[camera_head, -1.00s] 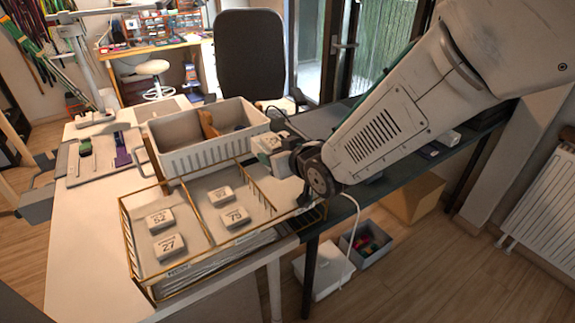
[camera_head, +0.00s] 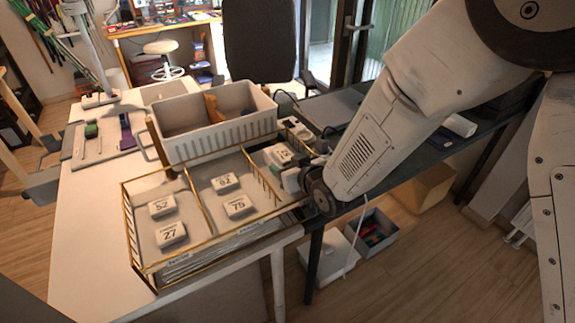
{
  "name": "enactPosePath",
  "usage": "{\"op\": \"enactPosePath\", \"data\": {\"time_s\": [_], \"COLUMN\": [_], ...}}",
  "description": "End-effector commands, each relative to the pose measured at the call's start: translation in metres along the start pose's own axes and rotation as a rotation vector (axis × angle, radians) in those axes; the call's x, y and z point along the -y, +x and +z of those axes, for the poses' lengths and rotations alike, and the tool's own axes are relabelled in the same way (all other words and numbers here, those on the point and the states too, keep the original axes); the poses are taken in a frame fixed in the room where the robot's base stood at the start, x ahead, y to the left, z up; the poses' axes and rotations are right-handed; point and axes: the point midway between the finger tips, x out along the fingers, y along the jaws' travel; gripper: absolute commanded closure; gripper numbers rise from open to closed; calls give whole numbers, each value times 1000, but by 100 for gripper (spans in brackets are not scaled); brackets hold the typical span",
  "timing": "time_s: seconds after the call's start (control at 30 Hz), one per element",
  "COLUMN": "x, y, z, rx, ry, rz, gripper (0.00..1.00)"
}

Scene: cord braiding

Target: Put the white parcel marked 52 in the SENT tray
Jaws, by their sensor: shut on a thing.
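A white parcel marked 52 (camera_head: 162,206) lies in the left compartment of a gold wire tray rack (camera_head: 127,222). A parcel marked 27 (camera_head: 171,236) lies in front of it. Parcels marked 92 (camera_head: 226,183) and 75 (camera_head: 239,206) lie in the middle compartment. My gripper (camera_head: 289,172) is at the rack's right end, shut on another white parcel (camera_head: 276,155); its mark is too small to read. The arm partly hides the jaws. Small labels on the rack's front are not readable, so I cannot tell which compartment is SENT.
A white ribbed bin (camera_head: 222,130) with a divider stands behind the rack. A mat with tools (camera_head: 103,141) lies at the back left. The white table's left front (camera_head: 85,225) is clear. A dark table (camera_head: 375,178) is at the right, with boxes on the floor below.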

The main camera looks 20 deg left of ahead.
Motion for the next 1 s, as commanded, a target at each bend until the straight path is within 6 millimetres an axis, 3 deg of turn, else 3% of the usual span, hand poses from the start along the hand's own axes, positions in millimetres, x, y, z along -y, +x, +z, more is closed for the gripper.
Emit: {"op": "enactPosePath", "data": {"time_s": [0.33, 0.37, 0.4, 0.43, 0.77, 1.0], "x": [0, 0, 0, 0, 0, 0], "y": [2, 1, 1, 1, 0, -40], "z": [3, 3, 3, 2, -2, -2], "rx": [0, 0, 0, -1, -3, -3], "ry": [0, 0, 0, 0, 0, 0], "rz": [0, 0, 0, 0, 0, 0], "gripper": [67, 36, 24, 22, 22, 22]}}
